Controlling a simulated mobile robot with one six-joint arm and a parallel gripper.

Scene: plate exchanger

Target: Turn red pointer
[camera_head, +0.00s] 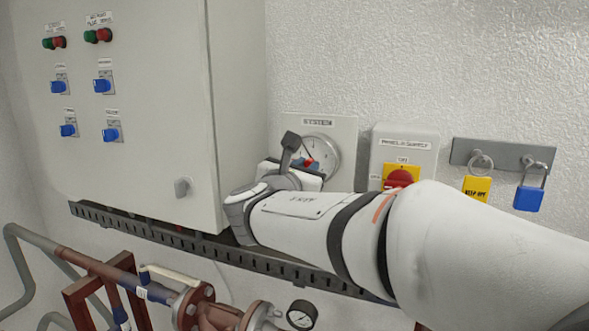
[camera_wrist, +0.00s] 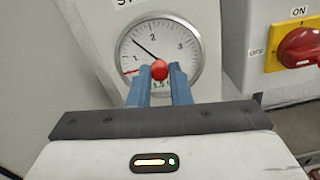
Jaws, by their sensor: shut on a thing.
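A round dial gauge (camera_wrist: 174,45) with a white face sits on a light grey box; it also shows in the head view (camera_head: 325,148). Its black needle points up and left, between 1 and 2. A red knob (camera_wrist: 160,69) stands out from the dial's front. A short red mark, perhaps the red pointer (camera_wrist: 131,72), shows at the dial's lower left; the rest is hidden. My gripper (camera_wrist: 160,74) has its blue fingers on both sides of the red knob and is shut on it. The fingers hide the lower dial. In the head view my gripper (camera_head: 303,163) is at the dial's lower left.
Right of the gauge is a power box with a red switch (camera_head: 401,178) on a yellow plate. Yellow (camera_head: 476,190) and blue (camera_head: 528,198) padlocks hang further right. A large cabinet (camera_head: 140,140) with blue switches stands left. Pipes (camera_head: 120,275) run below.

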